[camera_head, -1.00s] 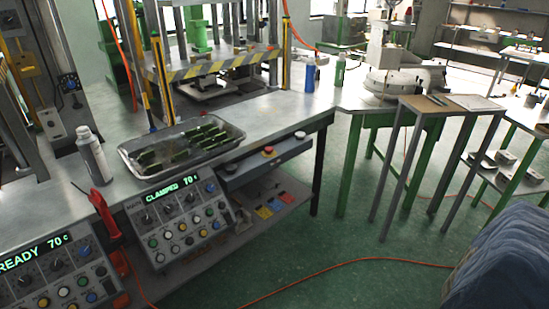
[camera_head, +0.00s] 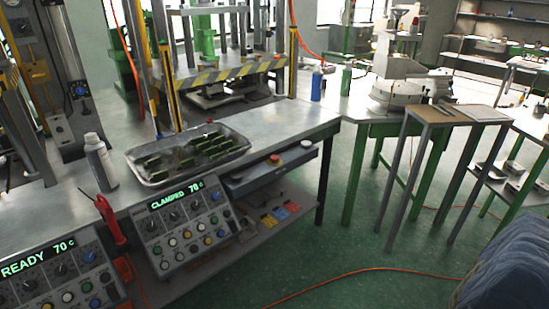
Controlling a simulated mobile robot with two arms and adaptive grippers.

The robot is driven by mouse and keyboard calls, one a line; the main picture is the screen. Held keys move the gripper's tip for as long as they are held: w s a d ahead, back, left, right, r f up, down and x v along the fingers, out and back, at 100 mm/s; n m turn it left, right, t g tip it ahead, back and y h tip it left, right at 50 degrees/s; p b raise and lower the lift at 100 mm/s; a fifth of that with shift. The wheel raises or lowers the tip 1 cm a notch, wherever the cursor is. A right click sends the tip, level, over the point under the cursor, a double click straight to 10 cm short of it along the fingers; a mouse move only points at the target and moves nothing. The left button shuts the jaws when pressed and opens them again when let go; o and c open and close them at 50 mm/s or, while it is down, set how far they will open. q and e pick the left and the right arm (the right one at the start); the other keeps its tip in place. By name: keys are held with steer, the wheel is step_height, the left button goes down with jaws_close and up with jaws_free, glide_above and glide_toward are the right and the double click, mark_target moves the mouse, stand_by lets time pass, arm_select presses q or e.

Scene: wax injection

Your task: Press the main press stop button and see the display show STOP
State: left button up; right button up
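A sloped control panel (camera_head: 186,229) hangs at the bench front. Its green display (camera_head: 178,195) reads CLAMPED 70 C, and knobs and coloured buttons sit below it. A second panel (camera_head: 58,279) at lower left has a display (camera_head: 38,259) reading READY 70 C. A grey box (camera_head: 262,176) under the bench edge carries a red button (camera_head: 274,158) and a pale button (camera_head: 306,143). The small labels are too small to tell which button is the stop. Neither of my grippers is in view.
A metal tray (camera_head: 160,178) with several green pieces lies on the bench, near a grey bottle (camera_head: 99,160) and red-handled tool (camera_head: 109,217). The press (camera_head: 215,72) stands behind. A small table (camera_head: 434,115) stands right. An orange hose (camera_head: 375,269) crosses the open green floor.

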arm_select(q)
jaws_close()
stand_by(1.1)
